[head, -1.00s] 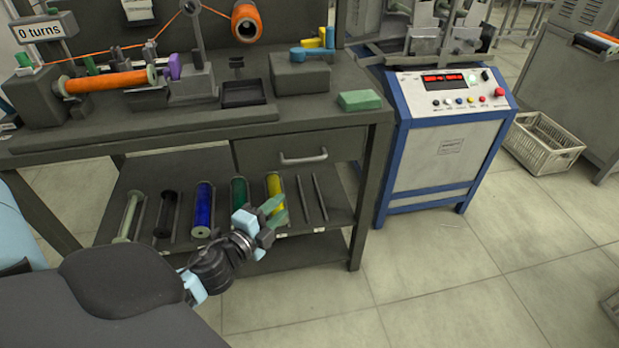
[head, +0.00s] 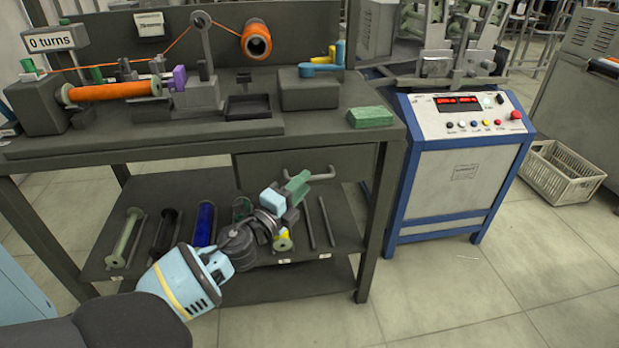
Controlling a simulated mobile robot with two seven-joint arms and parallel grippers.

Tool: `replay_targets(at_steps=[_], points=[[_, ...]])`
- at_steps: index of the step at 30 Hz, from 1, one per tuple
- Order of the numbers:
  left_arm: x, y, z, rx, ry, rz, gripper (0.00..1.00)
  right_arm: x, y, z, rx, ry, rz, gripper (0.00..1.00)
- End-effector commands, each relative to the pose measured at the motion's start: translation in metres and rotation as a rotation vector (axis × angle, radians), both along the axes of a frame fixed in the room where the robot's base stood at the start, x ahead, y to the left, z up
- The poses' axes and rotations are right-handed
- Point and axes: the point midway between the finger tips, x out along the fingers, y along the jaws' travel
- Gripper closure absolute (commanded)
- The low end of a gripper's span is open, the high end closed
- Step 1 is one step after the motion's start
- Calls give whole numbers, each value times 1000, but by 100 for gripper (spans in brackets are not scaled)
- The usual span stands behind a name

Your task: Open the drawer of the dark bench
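The dark bench (head: 200,143) stands at the left and centre. Its drawer (head: 258,170) sits under the top on the right side and looks shut. The drawer's handle (head: 310,174) is a pale bar on its front. My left gripper (head: 299,186) reaches up from below in front of the drawer. Its green fingertips are close to the left end of the handle and partly cover it in this view. The fingers look open, with nothing seen between them; whether they touch the handle I cannot tell. My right gripper is not in view.
The bench's lower shelf (head: 342,232) holds several spools and rods, partly hidden by my arm. A green block (head: 370,117) lies on the top's right end. A blue-framed machine (head: 455,175) stands right of the bench. The floor in front is clear.

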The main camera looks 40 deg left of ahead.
Motion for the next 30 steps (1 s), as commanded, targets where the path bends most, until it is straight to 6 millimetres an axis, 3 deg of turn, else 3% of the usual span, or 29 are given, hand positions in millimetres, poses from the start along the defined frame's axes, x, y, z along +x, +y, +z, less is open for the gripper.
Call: replay_targets(at_steps=[9, 20, 28, 30], points=[[31, 3, 4, -1, 0, 2, 67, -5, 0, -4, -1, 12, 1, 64], [35, 3, 4, -1, 1, 1, 67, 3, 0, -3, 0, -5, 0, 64], [35, 3, 4, -1, 1, 1, 100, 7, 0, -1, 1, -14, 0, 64], [35, 3, 4, -1, 1, 1, 100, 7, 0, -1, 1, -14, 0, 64]])
